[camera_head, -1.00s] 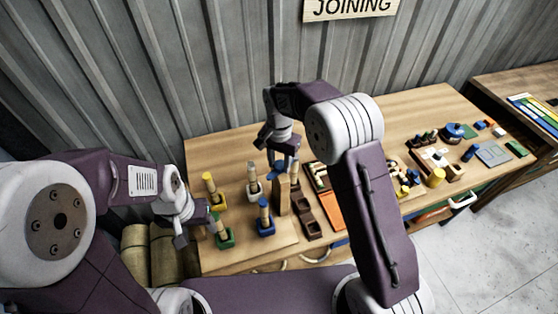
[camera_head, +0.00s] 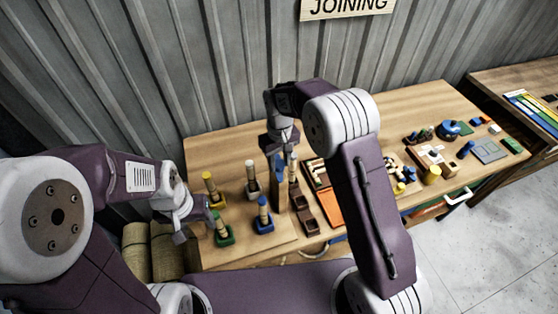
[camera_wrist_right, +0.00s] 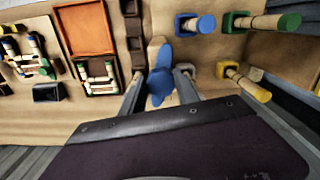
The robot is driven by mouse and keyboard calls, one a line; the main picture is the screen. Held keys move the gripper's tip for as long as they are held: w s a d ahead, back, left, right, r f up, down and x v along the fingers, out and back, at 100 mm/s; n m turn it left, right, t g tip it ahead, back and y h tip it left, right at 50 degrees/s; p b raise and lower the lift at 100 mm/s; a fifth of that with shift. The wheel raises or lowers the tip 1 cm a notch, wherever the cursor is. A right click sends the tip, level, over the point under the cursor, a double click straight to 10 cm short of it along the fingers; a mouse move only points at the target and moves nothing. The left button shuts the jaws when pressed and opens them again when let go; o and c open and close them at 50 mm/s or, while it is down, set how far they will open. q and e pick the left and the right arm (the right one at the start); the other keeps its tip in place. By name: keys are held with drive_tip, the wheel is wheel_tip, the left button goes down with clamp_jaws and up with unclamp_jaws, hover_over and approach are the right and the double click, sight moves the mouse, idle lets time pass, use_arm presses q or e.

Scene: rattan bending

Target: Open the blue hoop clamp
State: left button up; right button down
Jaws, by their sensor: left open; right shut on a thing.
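The blue clamp part (camera_wrist_right: 160,82) stands on a tan wooden post and shows between the two fingers of my right gripper (camera_wrist_right: 158,92) in the right wrist view. In the head view its blue top (camera_head: 277,168) is just below my right gripper (camera_head: 281,155), partly covered by it. The right gripper is shut on this blue part. Whether the clamp itself is open or closed is hard to tell. My left gripper (camera_head: 192,222) is open and empty at the table's left edge, beside the pegs.
Pegs in yellow (camera_head: 213,198), white (camera_head: 252,188), green (camera_head: 223,236) and blue (camera_head: 263,225) bases stand left of the post. Dark brown blocks (camera_head: 305,212) and an orange tray (camera_head: 329,207) lie right of it. The front left tabletop (camera_head: 240,255) is bare.

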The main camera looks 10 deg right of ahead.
sight(280, 164)
drive_tip(key=shift+w+n, duration=0.1)
drive_tip(key=shift+n, duration=1.1)
drive_tip(key=c, duration=0.9)
unclamp_jaws()
drive_tip(key=shift+r, duration=0.3)
wheel_tip(280, 164, up, 9)
drive_tip(key=b, duration=0.2)
drive_tip(key=shift+f, duration=0.2)
